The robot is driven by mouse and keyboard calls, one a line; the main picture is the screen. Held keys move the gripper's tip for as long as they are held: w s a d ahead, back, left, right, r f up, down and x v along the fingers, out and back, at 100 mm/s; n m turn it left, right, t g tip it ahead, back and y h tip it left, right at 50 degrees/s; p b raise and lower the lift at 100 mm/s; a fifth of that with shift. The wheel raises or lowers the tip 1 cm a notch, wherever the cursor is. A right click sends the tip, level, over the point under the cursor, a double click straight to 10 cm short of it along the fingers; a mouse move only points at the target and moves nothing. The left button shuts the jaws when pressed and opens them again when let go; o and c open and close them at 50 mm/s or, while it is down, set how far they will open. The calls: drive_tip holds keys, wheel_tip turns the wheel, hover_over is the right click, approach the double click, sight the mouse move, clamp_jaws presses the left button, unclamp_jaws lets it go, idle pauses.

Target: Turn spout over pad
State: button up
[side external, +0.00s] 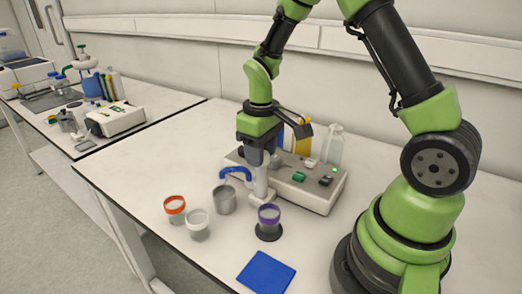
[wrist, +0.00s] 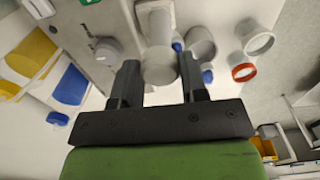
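The blue curved spout (side external: 236,172) juts left from a white post (side external: 262,183) in front of the grey reactor box; its end is above or close to the metal cup (side external: 224,199). In the wrist view, blue parts of the spout (wrist: 207,75) show beside and behind the right finger. The blue pad (side external: 266,272) lies flat at the front of the table. My gripper (side external: 258,158) points down above the post. In the wrist view my gripper (wrist: 159,80) has its fingers apart, with the pale round post top (wrist: 158,67) between them. Contact is not clear.
A purple-rimmed cup (side external: 269,215) on a dark base stands between post and pad. An orange-rimmed cup (side external: 174,206) and a white cup (side external: 198,224) stand at left. The reactor box (side external: 315,190) and bottles (side external: 334,146) are behind. The table around the pad is clear.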

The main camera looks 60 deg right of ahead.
drive_tip(key=shift+n, duration=0.4)
clamp_jaws()
drive_tip(key=n, duration=0.8)
drive_tip(key=shift+n, duration=0.3)
drive_tip(key=n, duration=0.4)
drive_tip(key=shift+n, duration=2.2)
drive_tip(key=o, duration=1.2)
unclamp_jaws()
